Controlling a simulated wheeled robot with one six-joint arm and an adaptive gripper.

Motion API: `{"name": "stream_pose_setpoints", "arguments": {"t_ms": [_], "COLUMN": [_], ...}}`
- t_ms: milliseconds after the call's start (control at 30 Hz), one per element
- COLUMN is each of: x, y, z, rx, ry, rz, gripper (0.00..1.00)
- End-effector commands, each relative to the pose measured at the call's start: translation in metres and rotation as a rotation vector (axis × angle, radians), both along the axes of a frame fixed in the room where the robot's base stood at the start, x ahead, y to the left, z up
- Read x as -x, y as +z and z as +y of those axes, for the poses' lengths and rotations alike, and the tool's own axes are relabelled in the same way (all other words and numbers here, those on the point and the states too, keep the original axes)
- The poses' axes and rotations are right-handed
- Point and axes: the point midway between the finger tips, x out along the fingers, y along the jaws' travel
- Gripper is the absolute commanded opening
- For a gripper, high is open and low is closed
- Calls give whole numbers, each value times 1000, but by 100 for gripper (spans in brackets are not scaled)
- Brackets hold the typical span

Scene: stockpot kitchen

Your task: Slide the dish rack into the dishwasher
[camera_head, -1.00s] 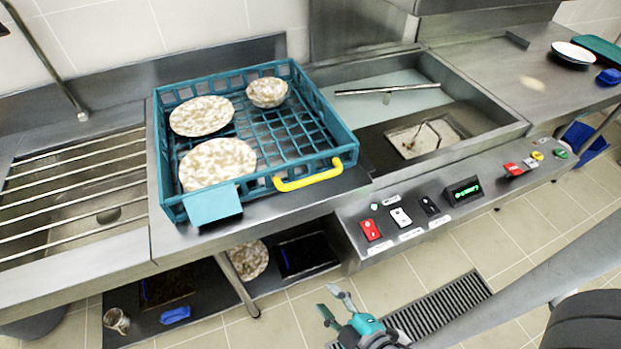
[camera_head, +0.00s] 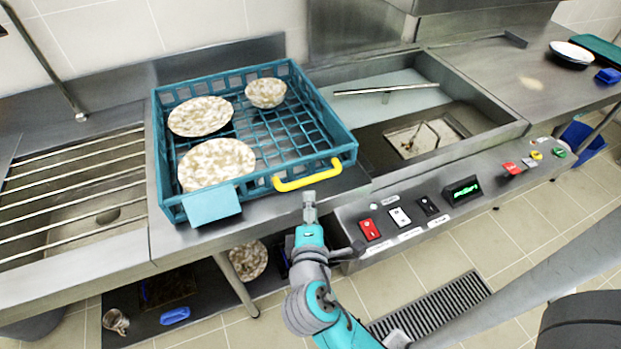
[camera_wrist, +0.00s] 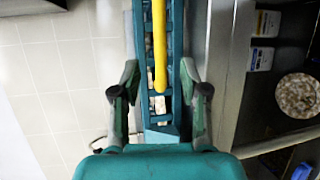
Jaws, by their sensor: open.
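The teal dish rack (camera_head: 345,152) sits on the steel counter, left of the dishwasher bay (camera_head: 497,127). It holds two speckled plates (camera_head: 217,163) and a speckled bowl (camera_head: 266,92). A yellow handle (camera_head: 308,176) is on its front right side; a light blue tag (camera_head: 212,205) hangs at the front left. My gripper (camera_head: 309,197) is open and empty, just in front of and below the handle. In the wrist view, the rack (camera_wrist: 175,60) and the yellow handle (camera_wrist: 159,45) show between the spread fingers of my gripper (camera_wrist: 160,78); contact cannot be told.
A control panel (camera_head: 430,205) with switches runs along the dishwasher's front edge. A metal bar (camera_head: 386,91) lies across the bay. A slatted sink (camera_head: 75,190) is at left. A shelf below holds a speckled plate (camera_head: 248,260) and a blue item (camera_head: 174,315).

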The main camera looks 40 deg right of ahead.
Motion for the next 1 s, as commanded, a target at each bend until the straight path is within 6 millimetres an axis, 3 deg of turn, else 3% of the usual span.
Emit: {"name": "stream_pose_setpoints", "arguments": {"t_ms": [600,1000], "x": [-65,-74], "y": [-16,-18], "z": [-57,-64], "rx": [-2,-3], "ry": [1,3], "rz": [-1,-1], "gripper": [44,44]}}
